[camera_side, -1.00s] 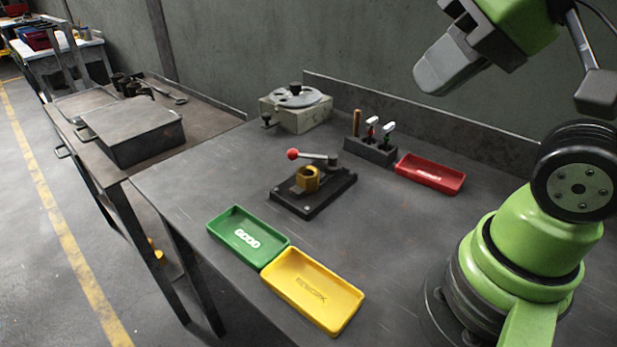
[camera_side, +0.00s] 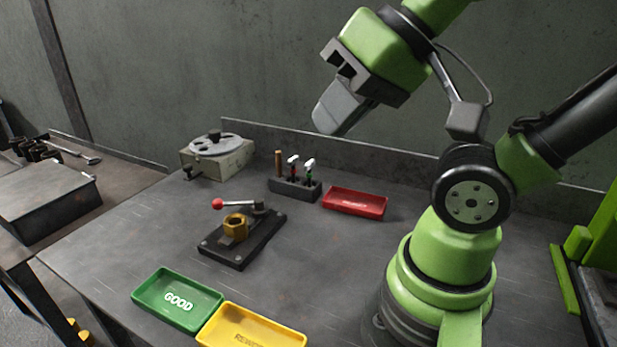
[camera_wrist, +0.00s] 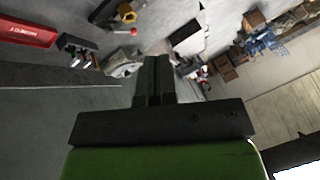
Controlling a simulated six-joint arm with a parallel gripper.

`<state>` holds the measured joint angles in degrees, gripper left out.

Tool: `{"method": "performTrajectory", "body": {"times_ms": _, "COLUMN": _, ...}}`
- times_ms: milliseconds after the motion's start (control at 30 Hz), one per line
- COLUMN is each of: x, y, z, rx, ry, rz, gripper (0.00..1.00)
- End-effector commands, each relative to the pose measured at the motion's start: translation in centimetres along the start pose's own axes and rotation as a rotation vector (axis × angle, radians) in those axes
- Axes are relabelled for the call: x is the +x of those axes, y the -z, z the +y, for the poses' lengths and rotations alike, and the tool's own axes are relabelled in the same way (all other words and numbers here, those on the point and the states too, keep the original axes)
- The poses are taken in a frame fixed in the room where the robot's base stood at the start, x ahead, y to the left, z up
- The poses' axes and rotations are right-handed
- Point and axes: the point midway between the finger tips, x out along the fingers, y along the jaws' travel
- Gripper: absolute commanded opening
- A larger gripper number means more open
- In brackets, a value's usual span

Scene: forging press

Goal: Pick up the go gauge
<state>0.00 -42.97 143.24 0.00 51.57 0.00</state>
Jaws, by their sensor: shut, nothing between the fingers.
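Two gauges with white-topped handles stand in a dark rack (camera_side: 290,190) at the back of the bench. One has red on it (camera_side: 293,168). The other, with green on it (camera_side: 309,166), looks like the go gauge, but no label is readable. A brown wooden handle (camera_side: 278,162) stands in the rack's left end. My gripper (camera_side: 325,122) is shut and empty, high above the bench and up to the right of the rack in the side view. In the wrist view my gripper (camera_wrist: 152,62) has its fingers together, with the rack (camera_wrist: 76,46) to the left.
A red tray (camera_side: 355,203) lies right of the rack. A clamp fixture (camera_side: 240,250) holds a brass nut (camera_side: 236,225), with a red-knobbed lever beside it. A dial device (camera_side: 218,158) stands back left. Green GOOD (camera_side: 177,300) and yellow (camera_side: 252,328) trays lie in front.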

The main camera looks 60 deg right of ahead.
Motion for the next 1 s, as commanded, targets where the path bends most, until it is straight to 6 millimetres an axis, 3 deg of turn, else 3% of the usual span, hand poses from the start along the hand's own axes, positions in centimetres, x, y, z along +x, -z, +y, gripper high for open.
{"method": "performTrajectory", "body": {"times_ms": 233, "x": 0.0, "y": 0.0, "z": 0.0, "rx": 0.0, "ry": 0.0, "rz": 0.0, "gripper": 0.0}}
{"method": "performTrajectory", "body": {"times_ms": 433, "x": 0.0, "y": 0.0, "z": 0.0, "rx": 0.0, "ry": 0.0, "rz": 0.0, "gripper": 0.44}}
{"method": "performTrajectory", "body": {"times_ms": 767, "x": 0.1, "y": 0.6, "z": 0.1, "rx": -0.032, "ry": -0.015, "rz": -0.004, "gripper": 0.44}}
{"method": "performTrajectory", "body": {"times_ms": 867, "x": 0.7, "y": 2.4, "z": 0.4, "rx": -0.14, "ry": -0.063, "rz": -0.022, "gripper": 0.44}}
{"method": "performTrajectory", "body": {"times_ms": 1000, "x": 2.4, "y": 6.8, "z": 1.9, "rx": -0.42, "ry": -0.165, "rz": -0.093, "gripper": 0.44}}
